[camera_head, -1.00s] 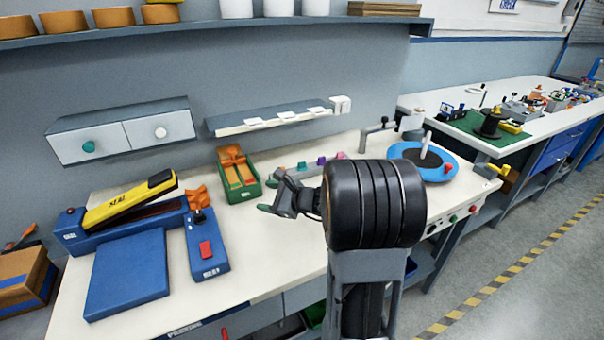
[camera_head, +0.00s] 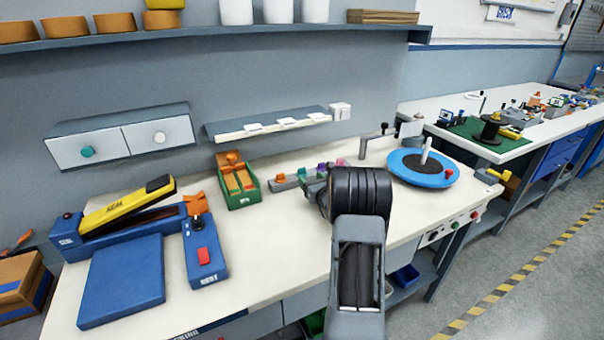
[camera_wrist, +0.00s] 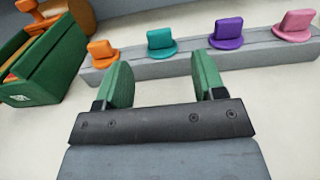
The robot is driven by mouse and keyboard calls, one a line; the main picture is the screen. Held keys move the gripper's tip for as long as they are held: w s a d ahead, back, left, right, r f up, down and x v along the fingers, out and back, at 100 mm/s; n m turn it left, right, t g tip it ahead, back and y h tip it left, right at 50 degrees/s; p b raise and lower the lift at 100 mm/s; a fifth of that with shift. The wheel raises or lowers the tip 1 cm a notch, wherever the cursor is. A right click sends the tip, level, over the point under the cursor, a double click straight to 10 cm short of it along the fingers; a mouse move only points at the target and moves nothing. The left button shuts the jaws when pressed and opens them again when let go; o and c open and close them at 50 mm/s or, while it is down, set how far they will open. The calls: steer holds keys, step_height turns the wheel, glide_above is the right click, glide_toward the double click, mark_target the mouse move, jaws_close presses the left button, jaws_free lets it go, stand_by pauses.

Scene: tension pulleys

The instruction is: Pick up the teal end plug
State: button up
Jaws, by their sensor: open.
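The teal end plug (camera_wrist: 161,43) stands on a grey rail, second from the left in the row of plugs in the wrist view. It also shows small in the head view (camera_head: 302,168). My gripper (camera_wrist: 162,72) is open and empty, its two green fingers spread. The teal plug lies ahead of the fingers, in line with the gap between them and apart from them. In the head view my own arm hides most of the gripper.
The grey rail (camera_wrist: 131,72) also bears an orange plug (camera_wrist: 102,52), a purple plug (camera_wrist: 228,33) and a pink plug (camera_wrist: 295,26). A green box (camera_wrist: 45,65) stands left of the rail. A blue round dish (camera_head: 407,177) is to the right. The white bench before the rail is clear.

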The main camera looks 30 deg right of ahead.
mark_target(304, 176)
steer(key=shift+w+d+r+p, duration=0.1)
steer(key=shift+w+p, duration=0.05)
steer(key=shift+w, duration=0.85)
steer(key=shift+w+d+p, duration=0.15)
steer(key=shift+w+p, duration=0.05)
steer(key=shift+w, duration=0.75)
steer(key=shift+w+d+r+p, duration=0.1)
steer(key=shift+w+p, duration=0.05)
steer(key=shift+w, duration=0.85)
steer(key=shift+c, duration=0.2)
steer(key=c, duration=1)
steer(key=shift+o, duration=0.2)
steer(key=shift+r, duration=0.1)
